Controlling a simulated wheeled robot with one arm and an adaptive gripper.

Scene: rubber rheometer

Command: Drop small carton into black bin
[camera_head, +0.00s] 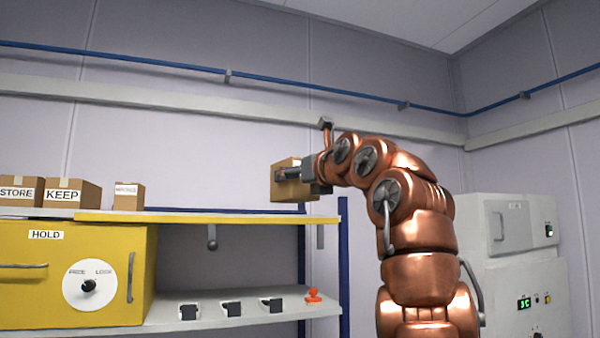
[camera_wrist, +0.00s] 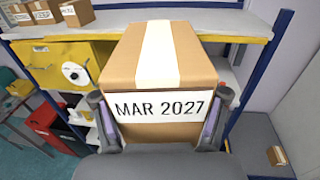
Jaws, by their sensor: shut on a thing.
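My gripper (camera_head: 297,174) is shut on a brown carton (camera_head: 283,186), held up in the air in front of the shelf unit. In the wrist view the carton (camera_wrist: 160,60) sits between the two fingers (camera_wrist: 160,118), with pale tape on top and a label reading MAR 2027. A dark bin (camera_wrist: 68,138) seems to stand on the floor at the lower left of the wrist view, beside a red container (camera_wrist: 42,119); its inside cannot be made out. The head view does not show the bin.
Cartons marked STORE (camera_head: 20,191) and KEEP (camera_head: 71,193) and a smaller carton (camera_head: 129,197) stand on the upper shelf. Below is a yellow HOLD cabinet (camera_head: 110,265). Another carton (camera_wrist: 277,156) lies at lower right in the wrist view. A pale machine (camera_head: 520,260) stands at right.

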